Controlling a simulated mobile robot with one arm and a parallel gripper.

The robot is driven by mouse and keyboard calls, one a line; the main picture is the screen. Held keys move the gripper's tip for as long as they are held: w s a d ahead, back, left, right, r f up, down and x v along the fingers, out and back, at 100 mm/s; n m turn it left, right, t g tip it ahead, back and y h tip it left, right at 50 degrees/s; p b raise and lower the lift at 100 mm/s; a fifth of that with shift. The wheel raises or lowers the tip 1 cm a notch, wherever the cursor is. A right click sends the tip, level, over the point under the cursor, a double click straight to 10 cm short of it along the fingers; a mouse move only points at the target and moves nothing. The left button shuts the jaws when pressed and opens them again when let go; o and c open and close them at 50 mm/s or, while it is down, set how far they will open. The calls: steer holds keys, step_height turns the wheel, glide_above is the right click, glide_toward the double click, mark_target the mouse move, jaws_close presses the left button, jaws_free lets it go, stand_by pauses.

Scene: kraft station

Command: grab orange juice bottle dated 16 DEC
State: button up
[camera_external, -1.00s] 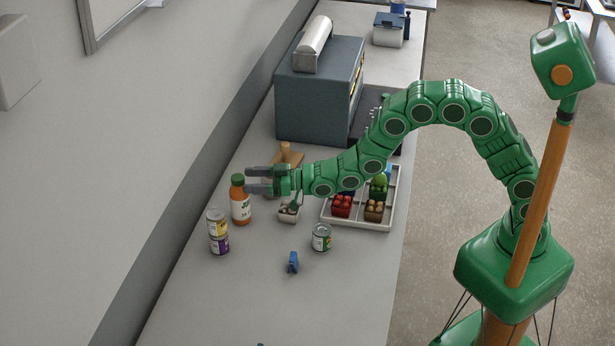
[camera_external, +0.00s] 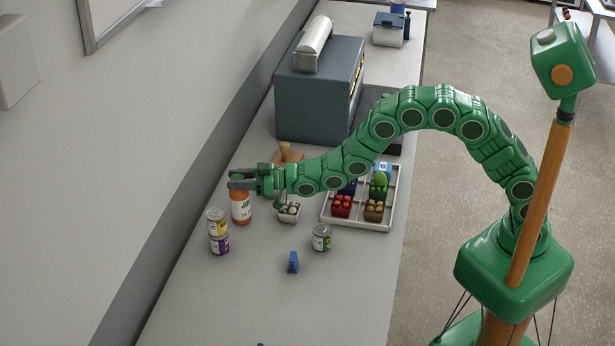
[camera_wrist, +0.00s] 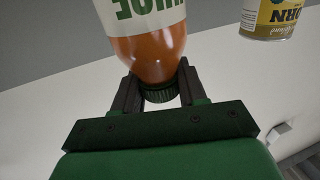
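The orange juice bottle (camera_external: 240,209) stands upright on the counter, with orange juice and a white label. In the wrist view the bottle (camera_wrist: 150,52) appears upside down with its dark green cap (camera_wrist: 160,95) toward my gripper. My gripper (camera_external: 240,180) is at the bottle's top, which it hides in the external view. In the wrist view my gripper's fingers (camera_wrist: 158,85) lie on both sides of the neck and cap, with a narrow gap beside the cap. The label shows green letters; no date is readable.
Two stacked cans (camera_external: 218,231) stand close left of the bottle; the corn can (camera_wrist: 268,18) shows in the wrist view. A small carton (camera_external: 289,212), another can (camera_external: 321,238), a blue item (camera_external: 293,262) and a produce tray (camera_external: 357,223) are to the right. The front counter is clear.

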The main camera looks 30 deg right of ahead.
steer(key=shift+f, duration=0.15)
jaws_close()
